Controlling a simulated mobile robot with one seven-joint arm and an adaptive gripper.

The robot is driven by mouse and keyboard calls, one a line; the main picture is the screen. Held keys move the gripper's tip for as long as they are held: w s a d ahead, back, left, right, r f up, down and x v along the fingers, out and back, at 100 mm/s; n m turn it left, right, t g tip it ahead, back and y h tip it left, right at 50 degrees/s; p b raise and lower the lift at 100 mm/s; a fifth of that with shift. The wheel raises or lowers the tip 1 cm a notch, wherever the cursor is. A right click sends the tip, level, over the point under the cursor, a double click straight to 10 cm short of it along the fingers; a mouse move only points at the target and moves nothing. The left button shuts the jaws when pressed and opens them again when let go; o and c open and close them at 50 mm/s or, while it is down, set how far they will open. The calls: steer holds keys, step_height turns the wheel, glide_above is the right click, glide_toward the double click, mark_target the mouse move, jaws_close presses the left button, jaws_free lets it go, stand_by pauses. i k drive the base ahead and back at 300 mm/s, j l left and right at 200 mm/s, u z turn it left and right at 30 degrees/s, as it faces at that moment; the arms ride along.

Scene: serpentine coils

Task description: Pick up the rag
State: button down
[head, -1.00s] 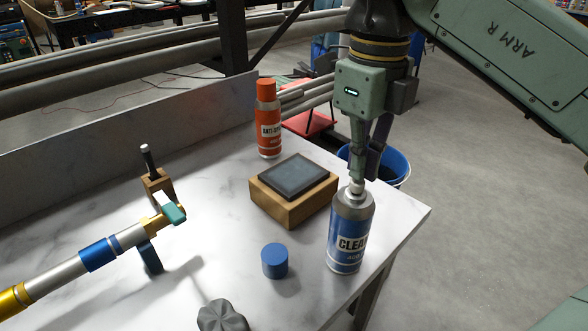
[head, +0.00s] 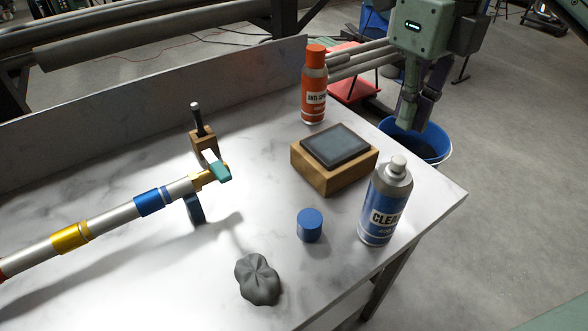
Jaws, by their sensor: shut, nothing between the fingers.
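The rag (head: 258,279) is a crumpled dark grey lump. It lies on the white marbled table (head: 120,285) near the front edge, at the lower middle of the head view. My gripper (head: 408,118) is at the upper right, in front of the blue bucket in the picture and past the right side of the table. Its fingers point down, are shut and hold nothing. The gripper is well apart from the rag, farther back and to the right.
Between gripper and rag stand a blue-white cleaner can (head: 385,205), a blue cap (head: 310,225) and a wooden block with a dark pad (head: 335,165). An orange can (head: 314,90) stands behind. A metal tube on a stand (head: 110,220) is left. A blue bucket (head: 430,150) is beyond the table.

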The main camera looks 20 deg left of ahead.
mark_target(259, 283)
steer(key=u, duration=0.7)
